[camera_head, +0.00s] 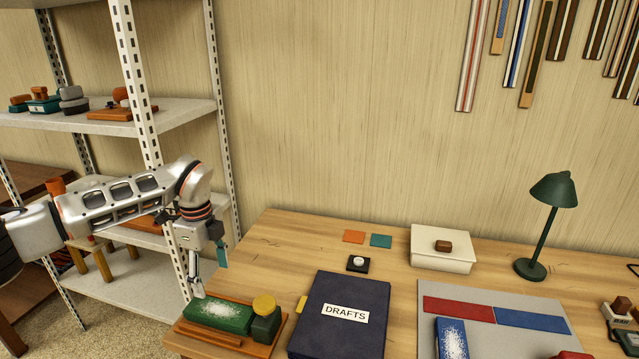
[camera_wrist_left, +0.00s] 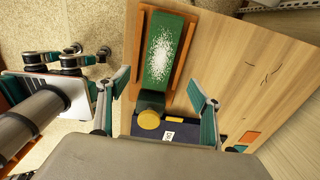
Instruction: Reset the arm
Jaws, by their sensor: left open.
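My left arm reaches in from the left in the head view. Its gripper (camera_head: 209,270) is open and empty, pointing down above the left end of the desk. Below it a green block with a white speckled top (camera_head: 218,315) lies in an orange-brown wooden tray (camera_head: 218,343). A dark green jar with a yellow lid (camera_head: 264,316) stands beside the block. In the left wrist view the open fingers (camera_wrist_left: 157,82) frame the tray area, with the green block (camera_wrist_left: 160,50) beyond and the yellow lid (camera_wrist_left: 149,119) between them. My right gripper is not seen.
A dark DRAFTS folder (camera_head: 345,290) lies right of the tray. A white box (camera_head: 443,257), a green lamp (camera_head: 548,215) and a grey mat (camera_head: 530,345) are further right. A metal shelf (camera_head: 190,120) stands close behind my left arm. Some desk around the small cards is bare.

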